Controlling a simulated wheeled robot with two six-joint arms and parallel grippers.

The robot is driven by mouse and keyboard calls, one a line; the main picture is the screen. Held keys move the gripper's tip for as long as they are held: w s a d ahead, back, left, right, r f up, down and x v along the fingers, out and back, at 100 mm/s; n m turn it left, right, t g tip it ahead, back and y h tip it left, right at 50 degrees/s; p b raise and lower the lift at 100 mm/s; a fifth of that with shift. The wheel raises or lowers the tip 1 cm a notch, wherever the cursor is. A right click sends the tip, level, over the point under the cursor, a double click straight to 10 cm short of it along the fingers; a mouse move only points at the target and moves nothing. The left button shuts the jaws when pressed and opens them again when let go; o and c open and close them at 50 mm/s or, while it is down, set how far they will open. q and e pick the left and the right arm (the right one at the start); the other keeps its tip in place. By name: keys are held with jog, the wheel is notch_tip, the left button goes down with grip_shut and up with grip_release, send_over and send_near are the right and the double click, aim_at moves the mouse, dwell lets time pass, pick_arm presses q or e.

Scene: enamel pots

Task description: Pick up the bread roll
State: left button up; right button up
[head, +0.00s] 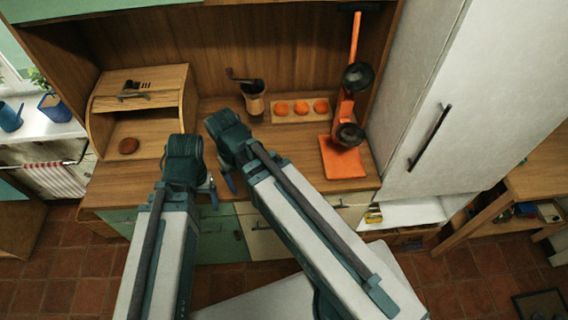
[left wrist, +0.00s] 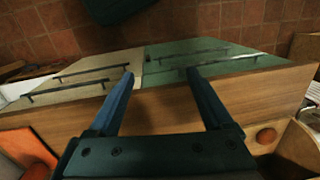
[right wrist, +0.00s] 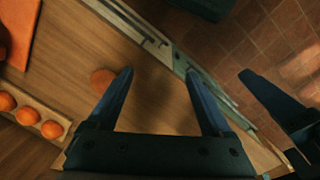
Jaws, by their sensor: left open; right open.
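A round reddish-brown bread roll (head: 128,146) lies at the mouth of the open wooden bread bin at the left of the counter. It also shows at the right edge of the left wrist view (left wrist: 266,135). My left gripper (left wrist: 160,74) is open and empty over the counter's front edge, apart from the roll and to its right in the head view. My right gripper (right wrist: 159,72) is open and empty above the counter. A flat round brown item (right wrist: 103,78) lies on the counter by its finger; my arms hide it in the head view.
The bread bin (head: 186,92) stands around the roll's spot. A wooden board (head: 327,115) holds three orange rounds. A grinder (head: 254,100) and an orange press (head: 343,158) stand further right. My two grippers are close together; a left finger (right wrist: 270,97) shows in the right wrist view.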

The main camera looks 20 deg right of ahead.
pick_arm(q)
jog(key=shift+o, duration=0.8)
jog(key=shift+s+d+r+p, duration=0.1)
jog(key=shift+d+r+p, duration=0.05)
jog(key=shift+r+p, duration=0.4)
jog(key=shift+d+r+p, duration=0.1)
jog(key=shift+r+p, duration=0.35)
jog(key=shift+r, duration=0.2)
pick_arm(e)
jog(key=shift+o, duration=0.8)
jog(key=w+d+r+m, duration=0.2)
jog(key=w+d, duration=0.8)
jog(key=w, duration=0.3)
jog(key=shift+w+r+g+y, duration=0.2)
jog(key=shift+g+y, duration=0.2)
pick_arm(q)
notch_tip(320, 180, down, 9)
jog(key=b, duration=0.8)
jog(key=shift+r+b, duration=0.15)
jog(key=shift+b, duration=0.2)
pick_arm(e)
jog(key=f, duration=0.5)
jog(key=s+f, duration=0.1)
jog(key=f, duration=0.2)
jog(key=shift+d+f, duration=0.3)
jog(key=shift+f, duration=0.05)
